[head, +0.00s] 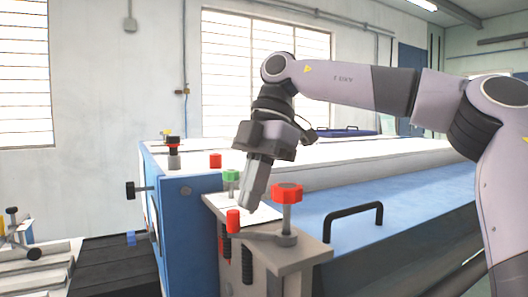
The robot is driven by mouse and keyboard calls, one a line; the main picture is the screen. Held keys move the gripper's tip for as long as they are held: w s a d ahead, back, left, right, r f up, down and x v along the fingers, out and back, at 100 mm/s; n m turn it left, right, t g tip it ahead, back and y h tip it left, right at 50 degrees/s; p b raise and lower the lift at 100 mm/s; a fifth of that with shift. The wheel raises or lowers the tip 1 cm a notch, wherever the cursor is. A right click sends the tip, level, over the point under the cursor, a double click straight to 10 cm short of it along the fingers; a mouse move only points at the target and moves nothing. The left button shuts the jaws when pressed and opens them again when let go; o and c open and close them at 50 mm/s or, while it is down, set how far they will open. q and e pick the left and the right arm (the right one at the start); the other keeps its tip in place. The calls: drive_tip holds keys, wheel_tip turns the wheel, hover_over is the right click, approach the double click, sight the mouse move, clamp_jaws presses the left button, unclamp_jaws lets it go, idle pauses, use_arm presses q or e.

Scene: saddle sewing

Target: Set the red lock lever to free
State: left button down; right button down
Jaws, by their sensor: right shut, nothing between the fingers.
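The red lock lever appears to be the grey bar with an upright red grip (233,221) at its left end, on a grey block (305,252) at the front corner of the blue machine. The bar runs right to the foot of a post topped by a red star-shaped knob (287,193). My right gripper (247,209) is shut and empty, pointing down, with its fingertips just right of the red grip. I cannot tell whether they touch it. No free or locked marking is readable. My left gripper is not in view.
A green knob (230,176) stands behind the gripper on the block. A black handle (352,219) rises from the blue machine (410,200) on the right. More red knobs and a black side knob (131,190) are at the left. Open air lies above the block's left side.

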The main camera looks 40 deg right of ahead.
drive_tip(key=d, duration=0.1)
drive_tip(key=d+r+p, duration=0.1)
drive_tip(key=d, duration=0.1)
drive_tip(key=shift+w+d+p, duration=0.1)
drive_tip(key=shift+p, duration=0.2)
drive_tip(key=p+v, duration=0.1)
drive_tip(key=v, duration=0.8)
drive_tip(key=shift+w, duration=0.2)
drive_tip(key=shift+r, duration=0.15)
